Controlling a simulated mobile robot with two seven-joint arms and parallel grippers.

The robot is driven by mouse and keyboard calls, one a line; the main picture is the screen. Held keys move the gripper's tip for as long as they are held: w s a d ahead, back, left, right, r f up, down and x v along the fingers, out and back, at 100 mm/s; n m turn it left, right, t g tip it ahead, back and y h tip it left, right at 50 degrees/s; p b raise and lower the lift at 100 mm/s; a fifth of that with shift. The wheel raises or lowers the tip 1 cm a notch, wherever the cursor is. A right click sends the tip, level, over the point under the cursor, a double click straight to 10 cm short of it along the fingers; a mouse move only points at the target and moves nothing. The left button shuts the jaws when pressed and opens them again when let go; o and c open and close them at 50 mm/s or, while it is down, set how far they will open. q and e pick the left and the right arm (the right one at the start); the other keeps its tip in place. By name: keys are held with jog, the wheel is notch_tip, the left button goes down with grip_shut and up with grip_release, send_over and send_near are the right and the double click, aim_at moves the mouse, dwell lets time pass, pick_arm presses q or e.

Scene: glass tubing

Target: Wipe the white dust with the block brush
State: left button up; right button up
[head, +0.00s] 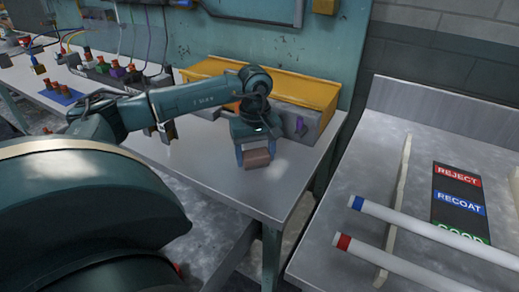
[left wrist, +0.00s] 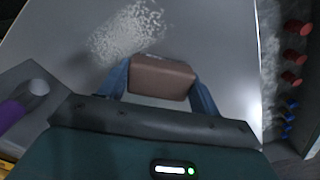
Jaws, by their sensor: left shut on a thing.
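The block brush (head: 257,158) is a small brown block at the right part of the grey workbench (head: 205,172). My left gripper (head: 242,156) is shut on it from above; in the left wrist view the blue fingers hold the block brush (left wrist: 162,78) at its two sides. A speckled patch of white dust (left wrist: 126,34) lies on the bench just beyond the brush, toward the upper left of the left wrist view. Whether the brush touches the bench is hard to tell. My right gripper is not in view.
A yellow-topped grey box (head: 290,92) with a purple knob (head: 299,125) stands behind the gripper. To the right, a metal table holds two white tubes (head: 410,222) on a rest and a label board (head: 459,195). The bench front is clear.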

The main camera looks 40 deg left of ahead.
aim_at(293, 181)
pick_arm(q)
jog(key=shift+s+d, duration=0.2)
jog(key=shift+w+d+p, duration=0.15)
jog(key=shift+w+d, duration=0.1)
jog(key=shift+d, duration=0.85)
jog(key=shift+w+d+p, duration=0.1)
jog(key=shift+w+d, duration=0.2)
jog(key=shift+d, duration=0.8)
jog(key=shift+w+d+p, duration=0.15)
jog(key=shift+w+d, duration=0.1)
jog(key=shift+d, duration=0.85)
jog(key=shift+w+d+f, duration=0.1)
jog(key=shift+w+d, duration=0.1)
jog(key=shift+d, duration=0.7)
jog(key=shift+w+d+f, duration=0.1)
jog(key=shift+w+d, duration=0.1)
jog(key=shift+d, duration=0.7)
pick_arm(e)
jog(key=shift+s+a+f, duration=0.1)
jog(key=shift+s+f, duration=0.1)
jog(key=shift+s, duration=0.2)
pick_arm(q)
notch_tip(293, 181, up, 6)
jog(key=p, duration=0.3)
jog(key=shift+f, duration=0.25)
jog(key=shift+r, duration=0.35)
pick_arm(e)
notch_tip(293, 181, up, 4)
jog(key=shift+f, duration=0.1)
